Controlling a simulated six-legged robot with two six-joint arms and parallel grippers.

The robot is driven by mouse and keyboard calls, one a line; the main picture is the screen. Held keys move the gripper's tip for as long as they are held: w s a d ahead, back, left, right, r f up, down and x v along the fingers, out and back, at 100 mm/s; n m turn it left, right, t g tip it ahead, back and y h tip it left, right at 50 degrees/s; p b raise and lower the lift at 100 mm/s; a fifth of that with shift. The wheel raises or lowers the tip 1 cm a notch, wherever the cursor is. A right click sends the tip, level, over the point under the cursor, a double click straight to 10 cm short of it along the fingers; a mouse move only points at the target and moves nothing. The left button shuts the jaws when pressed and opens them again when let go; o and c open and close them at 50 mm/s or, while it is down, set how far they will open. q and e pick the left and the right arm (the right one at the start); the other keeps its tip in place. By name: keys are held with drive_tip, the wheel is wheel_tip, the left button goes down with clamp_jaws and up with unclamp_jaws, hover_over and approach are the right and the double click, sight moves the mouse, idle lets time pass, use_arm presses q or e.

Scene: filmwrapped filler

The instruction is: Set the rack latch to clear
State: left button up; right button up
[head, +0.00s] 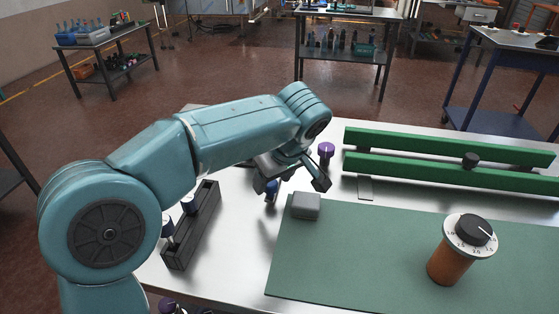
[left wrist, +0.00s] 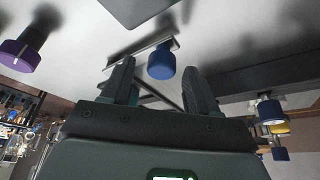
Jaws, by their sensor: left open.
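A blue knob (head: 271,187) stands on the white table beside the dark rack (head: 192,226). In the left wrist view the blue knob (left wrist: 161,62) sits by a thin metal bar (left wrist: 140,53), beyond and between my open fingertips. This may be the rack latch; I see no readable "clear" mark. My left gripper (head: 294,178) is open and reaches down over the knob, seemingly empty; it also shows in the left wrist view (left wrist: 160,82). The gripper partly hides the bar in the head view. My right gripper is out of view.
A purple-topped post (head: 326,150) stands just behind the gripper. A grey block (head: 306,206) lies on the green mat's (head: 350,250) corner. An orange dial post (head: 447,262) stands on the mat. Green rails (head: 440,160) with a black knob (head: 470,160) run behind.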

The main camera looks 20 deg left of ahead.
use_arm(q)
drive_tip(key=p+v, duration=0.3)
drive_tip(key=v, duration=1.2)
drive_tip(key=shift+d+r+p, duration=0.15)
drive_tip(key=shift+r+p, duration=0.15)
drive_tip(key=shift+s, duration=0.25)
